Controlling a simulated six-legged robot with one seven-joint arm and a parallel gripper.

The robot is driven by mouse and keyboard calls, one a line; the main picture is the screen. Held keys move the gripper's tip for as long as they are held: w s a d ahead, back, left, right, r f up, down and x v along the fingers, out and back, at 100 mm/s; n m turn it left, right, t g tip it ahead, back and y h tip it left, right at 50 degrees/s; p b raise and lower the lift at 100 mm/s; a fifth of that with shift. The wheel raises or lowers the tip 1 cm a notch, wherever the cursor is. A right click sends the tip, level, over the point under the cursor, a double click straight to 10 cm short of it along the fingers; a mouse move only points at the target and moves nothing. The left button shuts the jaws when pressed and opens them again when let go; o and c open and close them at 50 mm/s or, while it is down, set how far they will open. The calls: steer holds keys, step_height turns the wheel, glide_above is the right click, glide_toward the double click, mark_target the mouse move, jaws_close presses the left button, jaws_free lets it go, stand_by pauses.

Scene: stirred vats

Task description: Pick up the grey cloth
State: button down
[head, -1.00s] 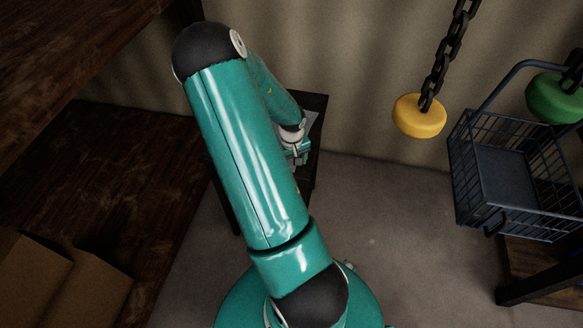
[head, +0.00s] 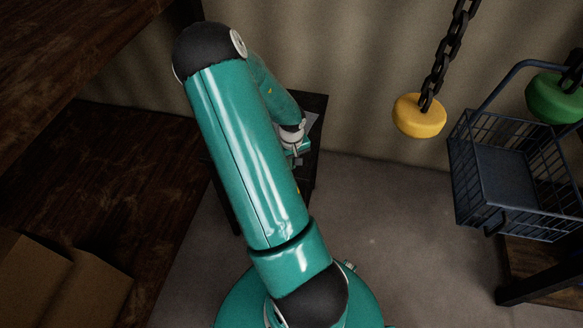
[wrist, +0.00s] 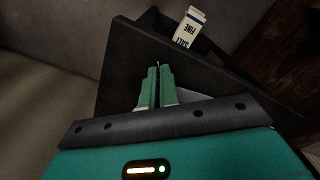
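The grey cloth (wrist: 188,86) shows in the wrist view as a paler flat patch on a small dark table, around and behind my fingers. In the head view a grey patch (head: 313,120) on that table, beside my wrist, looks like part of it. My gripper (wrist: 158,70) points down at the cloth, its two green fingers nearly together with a thin sliver between their tips. It seems shut on a pinch of cloth, though the fingers hide the contact. In the head view my gripper (head: 297,155) is partly hidden by my arm.
A small white box with print (wrist: 189,27) stands at the table's (wrist: 125,50) far side. Dark wooden shelving (head: 130,170) with cardboard boxes (head: 85,290) is at left. A yellow weight (head: 419,116) hangs on a chain, near a blue wire basket (head: 505,175) at right. Floor between is clear.

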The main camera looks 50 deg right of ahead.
step_height(320, 180, up, 48)
stand_by(1.6)
